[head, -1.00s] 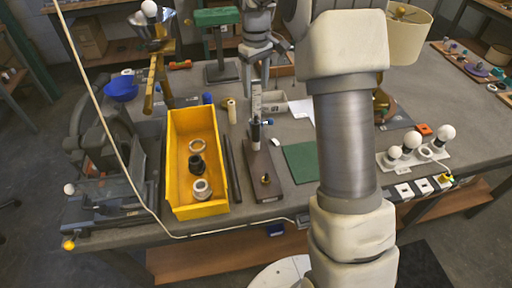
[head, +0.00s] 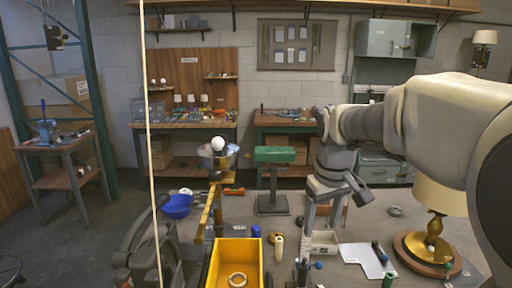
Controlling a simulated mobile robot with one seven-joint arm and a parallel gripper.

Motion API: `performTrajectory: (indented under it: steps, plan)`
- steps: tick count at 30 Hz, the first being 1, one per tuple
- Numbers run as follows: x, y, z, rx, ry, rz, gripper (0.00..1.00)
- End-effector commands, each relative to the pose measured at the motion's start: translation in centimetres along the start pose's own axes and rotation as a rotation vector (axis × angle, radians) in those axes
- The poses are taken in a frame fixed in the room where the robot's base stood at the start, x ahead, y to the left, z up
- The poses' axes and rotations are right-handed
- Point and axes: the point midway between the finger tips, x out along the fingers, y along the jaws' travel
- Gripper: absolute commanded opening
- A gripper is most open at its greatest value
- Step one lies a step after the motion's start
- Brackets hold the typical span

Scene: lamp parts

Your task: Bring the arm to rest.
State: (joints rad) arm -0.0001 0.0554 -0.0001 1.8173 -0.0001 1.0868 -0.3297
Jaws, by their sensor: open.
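My gripper (head: 322,226) hangs over the back part of the grey workbench in the head view, fingers pointing down. Its two fingers are apart and nothing shows between them. My white and grey arm comes in from the right edge and reaches across to it. The gripper is right of a green-topped stand (head: 275,155) and left of a brass lamp with a cream shade (head: 440,197), which my arm partly covers.
A yellow bin (head: 235,248) with a ring inside stands at the front. A brass arm with a white bulb (head: 217,143) and a blue bowl (head: 177,206) are to the left. White paper (head: 366,260) lies to the right. A pale cable crosses the view at left. Shelves stand behind.

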Motion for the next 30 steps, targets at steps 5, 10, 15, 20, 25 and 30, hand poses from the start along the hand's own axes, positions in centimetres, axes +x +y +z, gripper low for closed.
performTrajectory:
  steps: [5,10,15,20,25,30]
  plan:
    - [-2.4,-1.3,3.7,0.062,0.060,0.018,0.65]
    - [-3.7,-2.5,7.2,0.121,0.114,0.031,0.65]
    - [-4.3,-3.7,10.8,0.181,0.169,0.041,0.65]
    - [-4.3,-4.8,14.1,0.236,0.222,0.048,0.65]
    - [-3.8,-5.8,17.0,0.287,0.271,0.051,0.65]
    - [-3.2,-6.4,18.6,0.318,0.300,0.051,0.65]
